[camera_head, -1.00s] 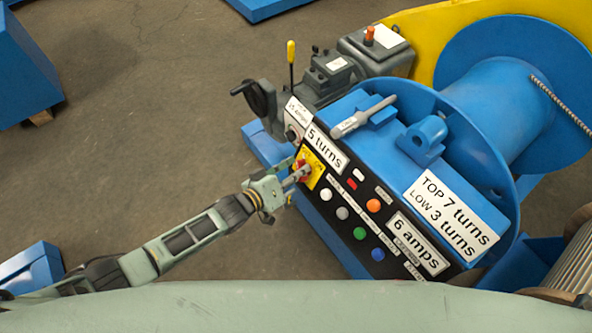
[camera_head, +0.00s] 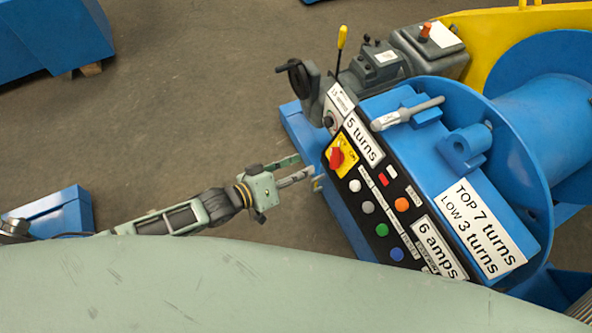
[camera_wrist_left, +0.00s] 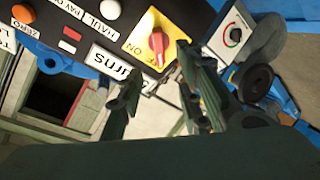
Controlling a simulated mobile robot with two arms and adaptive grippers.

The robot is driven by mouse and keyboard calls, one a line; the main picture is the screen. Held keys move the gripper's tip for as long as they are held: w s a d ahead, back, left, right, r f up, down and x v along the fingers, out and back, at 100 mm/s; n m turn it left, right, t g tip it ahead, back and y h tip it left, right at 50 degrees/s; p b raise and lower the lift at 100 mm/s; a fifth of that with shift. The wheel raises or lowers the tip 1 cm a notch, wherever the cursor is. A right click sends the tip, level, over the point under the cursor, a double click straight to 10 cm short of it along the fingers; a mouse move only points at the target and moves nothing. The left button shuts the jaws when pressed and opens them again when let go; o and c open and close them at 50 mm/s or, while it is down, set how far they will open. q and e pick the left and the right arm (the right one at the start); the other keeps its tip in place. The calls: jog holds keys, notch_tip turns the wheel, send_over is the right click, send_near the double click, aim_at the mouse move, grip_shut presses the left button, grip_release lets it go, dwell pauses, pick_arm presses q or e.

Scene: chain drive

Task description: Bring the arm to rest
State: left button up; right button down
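My left arm comes in from the left in the head view. Its gripper (camera_head: 298,171) is open and empty, a short way left of the control panel (camera_head: 404,233). A red rotary switch (camera_head: 336,158) on a yellow plate faces it, with a gap between. In the left wrist view the two fingers of my left gripper (camera_wrist_left: 160,102) stand apart, and the red switch (camera_wrist_left: 159,43) shows just beyond them. My right gripper is in neither view.
The blue winch (camera_head: 553,120) with its drum fills the right side. A yellow-knobbed lever (camera_head: 341,38) and a dark handwheel (camera_head: 300,80) stick up behind the panel. A blue box (camera_head: 50,35) stands at the upper left. The floor between is clear.

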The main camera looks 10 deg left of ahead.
pick_arm(q)
jog(key=shift+s+a+r, duration=0.2)
jog(key=shift+s+a, duration=0.1)
jog(key=shift+s, duration=0.05)
dwell(0.3)
jog(key=s+a+f+g+y, duration=0.1)
jog(key=a+f+y, duration=0.2)
jog(key=a+f, duration=0.35)
jog(key=s+a+f+y, duration=0.1)
jog(key=a+f+y, duration=0.15)
jog(key=f, duration=0.65)
jog(key=s+a+f+g+y, duration=0.25)
jog(key=s+a+f, duration=0.35)
jog(key=f, duration=0.4)
jog(key=s+f+m+g+y, duration=0.1)
jog(key=s+f+g, duration=0.2)
jog(key=s, duration=1.1)
jog(key=s+f+m+g+y, duration=0.1)
jog(key=s+f+g, duration=0.2)
jog(key=s+f, duration=0.5)
jog(key=s, duration=0.7)
jog(key=shift+a+f, duration=0.25)
jog(key=shift+f, duration=0.15)
jog(key=shift+s, duration=0.1)
